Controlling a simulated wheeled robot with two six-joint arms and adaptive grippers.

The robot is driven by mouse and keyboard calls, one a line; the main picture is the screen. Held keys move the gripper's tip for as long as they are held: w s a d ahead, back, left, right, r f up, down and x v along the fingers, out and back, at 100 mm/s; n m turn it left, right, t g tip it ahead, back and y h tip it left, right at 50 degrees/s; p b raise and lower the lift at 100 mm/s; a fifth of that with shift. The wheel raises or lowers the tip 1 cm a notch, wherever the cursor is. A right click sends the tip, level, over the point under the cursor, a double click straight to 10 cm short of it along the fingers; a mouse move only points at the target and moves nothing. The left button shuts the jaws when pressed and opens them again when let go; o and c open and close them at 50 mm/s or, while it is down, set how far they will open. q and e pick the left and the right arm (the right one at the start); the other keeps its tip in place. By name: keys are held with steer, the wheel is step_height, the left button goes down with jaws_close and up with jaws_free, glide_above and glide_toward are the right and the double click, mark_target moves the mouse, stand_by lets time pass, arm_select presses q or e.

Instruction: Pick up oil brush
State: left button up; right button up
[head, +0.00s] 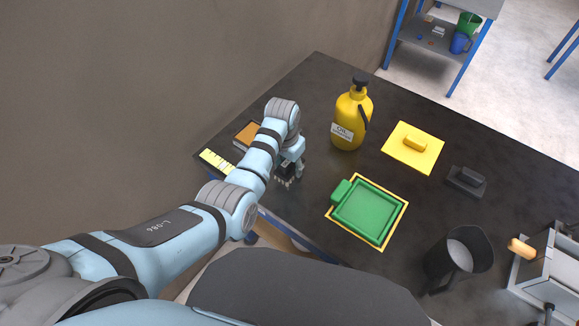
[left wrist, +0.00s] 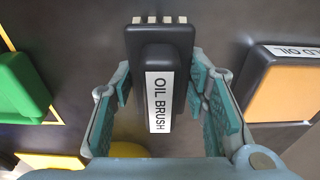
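The oil brush (left wrist: 160,75) is black with a white "OIL BRUSH" label and pale bristle tufts at its top end in the left wrist view. My left gripper (left wrist: 163,95) is open, with one teal-padded finger on each side of the brush. The gaps are narrow, and I cannot tell whether the pads touch it. In the head view my left gripper (head: 288,181) is low over the dark table near its front edge, and it mostly hides the brush. My right gripper is not in view.
A yellow oil bottle (head: 351,120) stands behind the gripper. A green tray (head: 368,212) lies to its right, and an orange-topped box (head: 247,134) to its left. A yellow mat (head: 428,152), dark block (head: 466,181) and dark jug (head: 457,254) are further right.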

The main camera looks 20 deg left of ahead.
arm_select(q)
steer(key=c, duration=0.5)
step_height(320, 180, up, 20)
steer(key=p, duration=0.6)
steer(key=shift+r, duration=0.1)
steer(key=o, duration=0.6)
steer(key=c, duration=0.4)
